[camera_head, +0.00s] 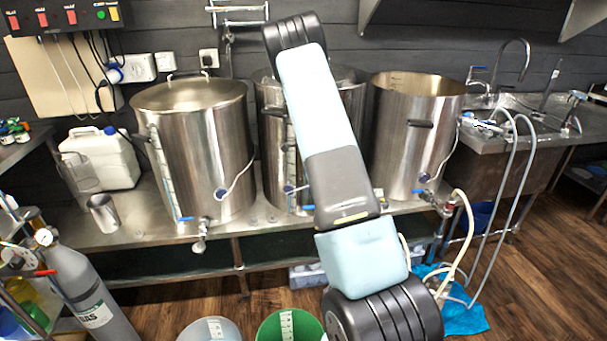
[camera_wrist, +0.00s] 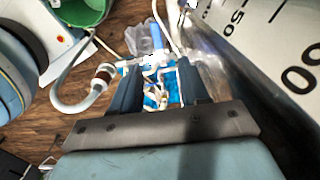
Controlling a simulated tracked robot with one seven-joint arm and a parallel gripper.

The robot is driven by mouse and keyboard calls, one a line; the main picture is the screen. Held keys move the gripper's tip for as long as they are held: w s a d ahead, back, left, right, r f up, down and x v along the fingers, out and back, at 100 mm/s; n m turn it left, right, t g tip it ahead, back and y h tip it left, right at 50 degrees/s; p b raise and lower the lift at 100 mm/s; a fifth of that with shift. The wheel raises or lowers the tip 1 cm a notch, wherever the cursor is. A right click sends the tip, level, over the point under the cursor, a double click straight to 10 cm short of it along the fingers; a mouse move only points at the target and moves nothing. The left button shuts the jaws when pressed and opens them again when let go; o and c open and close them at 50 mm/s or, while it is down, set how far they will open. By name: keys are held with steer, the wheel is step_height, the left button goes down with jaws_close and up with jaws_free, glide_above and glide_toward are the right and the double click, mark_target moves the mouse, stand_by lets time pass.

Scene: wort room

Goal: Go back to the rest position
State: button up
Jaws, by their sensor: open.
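My gripper (camera_wrist: 157,84) shows in the wrist view with its two dark fingers apart. It is open, and nothing is clearly held between them. Behind the gap I see a valve with a blue handle (camera_wrist: 156,36), pale hoses and a blue cloth. A steel kettle with a printed scale (camera_wrist: 252,27) is close on the right of the wrist view. In the head view my arm stands in front of the middle kettle (camera_head: 270,131) and hides part of it. My gripper is not visible in the head view.
A lidded kettle (camera_head: 200,150) stands left and an open kettle (camera_head: 400,145) right on the steel bench (camera_head: 125,232). The sink (camera_head: 510,140) is at right. A green bucket (camera_head: 270,330), white bucket (camera_head: 210,331) and gas cylinder (camera_head: 90,300) stand in front. Wooden floor (camera_head: 540,260) is clear at right.

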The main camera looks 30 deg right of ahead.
steer(key=s+a+r+n+t, duration=0.1)
steer(key=s+a+r+n, duration=0.3)
steer(key=r, duration=0.5)
steer(key=s+a+r+n+t, duration=0.1)
steer(key=s+a+r+n, duration=0.1)
steer(key=s+a+r, duration=0.6)
steer(key=s+a+r+n+t, duration=0.1)
steer(key=s+a+r+n, duration=0.15)
steer(key=r, duration=0.85)
steer(key=s+a+r+n+t, duration=0.1)
steer(key=s+a+r+n, duration=0.1)
steer(key=s, duration=0.7)
steer(key=s+a+r+n, duration=0.3)
steer(key=s+n, duration=0.3)
steer(key=s, duration=0.4)
steer(key=s+a+r+n+t, duration=0.1)
steer(key=s+a+r+n, duration=0.2)
steer(key=s, duration=0.6)
steer(key=shift+s+a+n+t, duration=0.3)
steer(key=shift+a+n, duration=0.15)
steer(key=shift+n, duration=0.5)
